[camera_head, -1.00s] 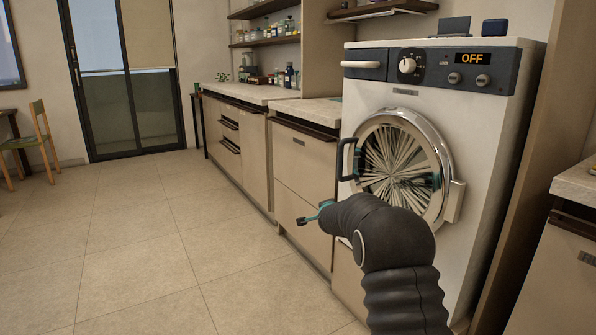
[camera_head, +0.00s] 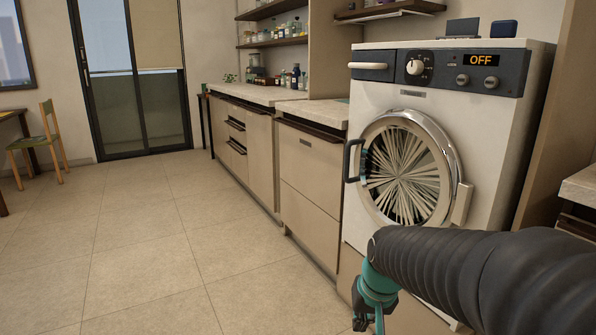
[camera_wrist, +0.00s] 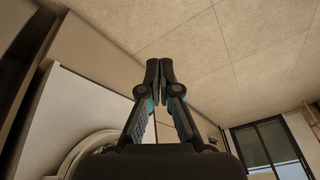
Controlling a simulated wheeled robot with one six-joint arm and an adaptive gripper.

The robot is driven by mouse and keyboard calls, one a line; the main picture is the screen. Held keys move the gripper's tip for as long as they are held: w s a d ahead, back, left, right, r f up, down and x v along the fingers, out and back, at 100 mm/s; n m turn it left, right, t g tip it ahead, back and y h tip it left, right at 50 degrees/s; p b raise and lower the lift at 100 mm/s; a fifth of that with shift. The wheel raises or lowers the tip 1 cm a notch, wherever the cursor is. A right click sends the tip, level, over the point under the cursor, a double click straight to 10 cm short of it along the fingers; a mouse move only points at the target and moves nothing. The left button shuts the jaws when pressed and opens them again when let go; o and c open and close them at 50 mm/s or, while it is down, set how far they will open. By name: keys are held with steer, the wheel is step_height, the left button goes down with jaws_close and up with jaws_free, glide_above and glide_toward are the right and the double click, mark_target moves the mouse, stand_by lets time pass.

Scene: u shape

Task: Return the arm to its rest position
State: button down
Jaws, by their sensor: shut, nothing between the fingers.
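My arm reaches in from the right in the head view, its black sleeved link in front of the washing machine's lower right. My gripper (camera_head: 369,322) hangs at the lower middle, pointing down, partly cut off by the bottom edge. In the wrist view my gripper (camera_wrist: 160,80) shows its two black fingers together, with nothing between them. The washing machine (camera_head: 390,90) stands to the right, its round door (camera_head: 455,165) closed and its display reading OFF. In the wrist view part of the machine (camera_wrist: 85,105) shows at left.
Low cabinets with a counter (camera_head: 250,95) run along the wall left of the machine. Another counter (camera_head: 582,187) is at the right edge. The tiled floor (camera_head: 130,240) at left is clear. A chair (camera_head: 40,145) stands at the far left, near a glass door (camera_head: 130,100).

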steer(key=s+d+r+t, duration=0.1)
steer(key=s+r, duration=0.1)
steer(key=s, duration=0.6)
steer(key=s+d+r+t+h, duration=0.1)
steer(key=s+d+r, duration=0.1)
steer(key=s, duration=0.6)
steer(key=shift+d+r+n, duration=0.15)
steer(key=shift+r+n, duration=0.15)
steer(key=shift+r, duration=0.5)
